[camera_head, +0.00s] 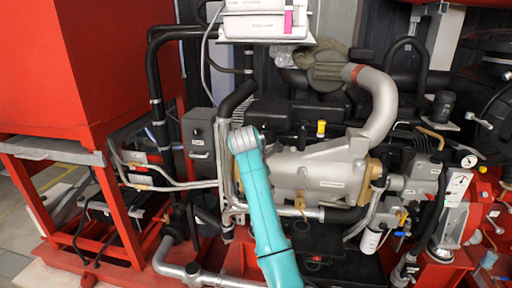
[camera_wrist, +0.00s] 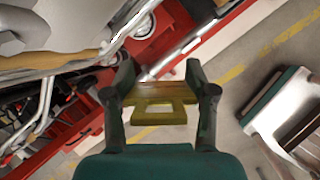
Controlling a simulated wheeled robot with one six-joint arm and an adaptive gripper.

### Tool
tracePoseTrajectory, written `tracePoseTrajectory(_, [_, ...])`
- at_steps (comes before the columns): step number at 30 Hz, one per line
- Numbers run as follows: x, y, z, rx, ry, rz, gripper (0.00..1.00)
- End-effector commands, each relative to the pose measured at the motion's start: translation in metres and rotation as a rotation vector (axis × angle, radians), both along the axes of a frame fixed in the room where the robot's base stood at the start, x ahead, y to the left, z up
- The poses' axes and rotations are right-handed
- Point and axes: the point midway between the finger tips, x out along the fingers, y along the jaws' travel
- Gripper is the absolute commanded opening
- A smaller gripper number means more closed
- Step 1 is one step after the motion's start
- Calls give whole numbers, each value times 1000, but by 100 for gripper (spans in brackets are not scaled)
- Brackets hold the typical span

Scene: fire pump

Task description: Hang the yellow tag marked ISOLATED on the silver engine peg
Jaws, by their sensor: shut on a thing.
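My gripper (camera_wrist: 160,75) shows in the wrist view with its two dark fingers shut on a yellow tag (camera_wrist: 160,115). The tag has a rectangular opening in it and sits between the fingers; I cannot read any marking on it. In the head view my teal arm rises in front of the silver engine (camera_head: 325,172), and neither the gripper nor the held tag can be seen there. I cannot make out the silver engine peg for certain in either view.
A large red tank (camera_head: 75,70) on a red frame stands at the left. Dark pipes and a black box (camera_head: 199,142) stand beside the engine. Gauges (camera_head: 458,182) and valves crowd the right. In the wrist view, grey floor with a yellow line (camera_wrist: 230,75) is open below the tag.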

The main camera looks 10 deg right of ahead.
Motion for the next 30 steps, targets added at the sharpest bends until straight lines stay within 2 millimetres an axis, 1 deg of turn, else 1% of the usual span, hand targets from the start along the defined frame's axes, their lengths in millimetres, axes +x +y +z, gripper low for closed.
tracePoseTrajectory(1, [4, 1, 20, 4, -14, 79, 28])
tracePoseTrajectory(6, [13, 10, 76, 13, -34, 360, 28])
tracePoseTrajectory(9, [16, 15, 103, 20, -41, 497, 28])
tracePoseTrajectory(12, [17, 18, 122, 26, -45, 593, 28])
tracePoseTrajectory(15, [18, 21, 131, 30, -45, 647, 28])
tracePoseTrajectory(18, [17, 21, 135, 31, -46, 667, 28])
tracePoseTrajectory(30, [17, 12, 133, 31, -45, 668, 28])
